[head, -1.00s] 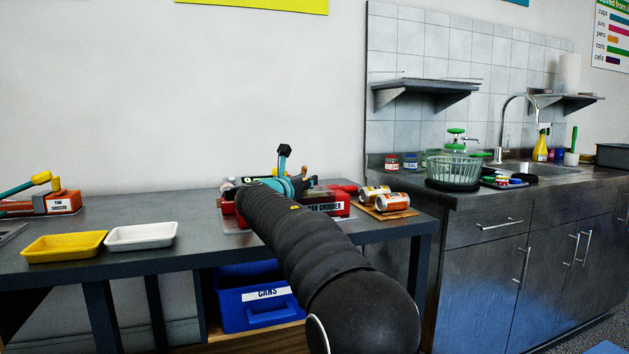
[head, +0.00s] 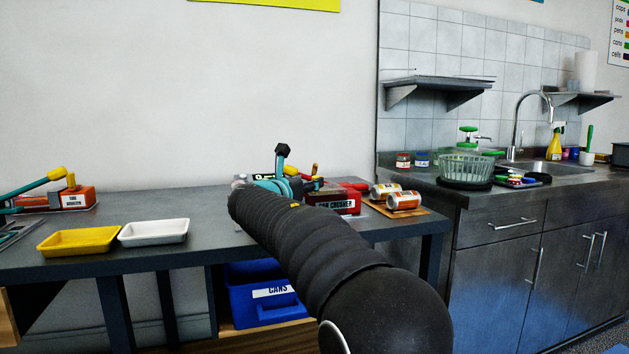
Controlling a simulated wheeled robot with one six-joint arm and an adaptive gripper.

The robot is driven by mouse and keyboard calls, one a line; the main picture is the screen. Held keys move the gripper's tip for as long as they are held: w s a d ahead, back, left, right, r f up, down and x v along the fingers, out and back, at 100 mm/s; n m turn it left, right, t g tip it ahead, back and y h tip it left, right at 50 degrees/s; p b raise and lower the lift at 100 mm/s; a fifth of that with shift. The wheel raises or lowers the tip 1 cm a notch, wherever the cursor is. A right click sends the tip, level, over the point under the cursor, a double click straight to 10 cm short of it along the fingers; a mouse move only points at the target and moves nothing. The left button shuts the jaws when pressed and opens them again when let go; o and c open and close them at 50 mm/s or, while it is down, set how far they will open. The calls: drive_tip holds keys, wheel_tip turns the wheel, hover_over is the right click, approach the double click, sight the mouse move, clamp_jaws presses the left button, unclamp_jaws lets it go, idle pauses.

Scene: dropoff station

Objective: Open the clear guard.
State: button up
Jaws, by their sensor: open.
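The can crusher (head: 336,204), a red machine with a white label, stands on the dark table, its left part covered by my arm. The clear guard cannot be made out in this view. Teal and black parts (head: 283,163) show above the end of my arm. I cannot tell whether they belong to the crusher or to my wrist. My black ribbed arm reaches from the lower right across the table to the crusher. My gripper's fingers are not visible, so their relation to the guard cannot be seen.
Two cans (head: 404,201) lie on a brown board right of the crusher. A yellow tray (head: 78,241) and a white tray (head: 153,232) sit at the left, near another red machine (head: 70,198). A blue bin (head: 262,303) labelled CANS is below. The tabletop between trays and crusher is clear.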

drive_tip(key=v, duration=0.6)
drive_tip(key=shift+s, duration=0.15)
drive_tip(key=s+d+f+m+g+y, duration=0.1)
drive_tip(key=s+d+f+m+g, duration=0.2)
drive_tip(key=s+d+f+m, duration=0.4)
drive_tip(key=s+d+f+m+g+y, duration=0.1)
drive_tip(key=s+d+f+m+g, duration=0.25)
drive_tip(key=s+d+m, duration=0.45)
drive_tip(key=s+f+m+g+y, duration=0.1)
drive_tip(key=s+f+m+y, duration=0.1)
drive_tip(key=s+f+m, duration=0.3)
drive_tip(key=s+f+m+g+y, duration=0.1)
drive_tip(key=s+f+m, duration=0.4)
drive_tip(key=s, duration=0.9)
drive_tip(key=s+f+m+g+y, duration=0.1)
drive_tip(key=s+f+m+y, duration=0.3)
drive_tip(key=s, duration=0.5)
wheel_tip(320, 180, down, 2)
drive_tip(key=shift+s+f+m, duration=0.1)
drive_tip(key=shift+s+m, duration=0.05)
drive_tip(key=shift+m, duration=0.25)
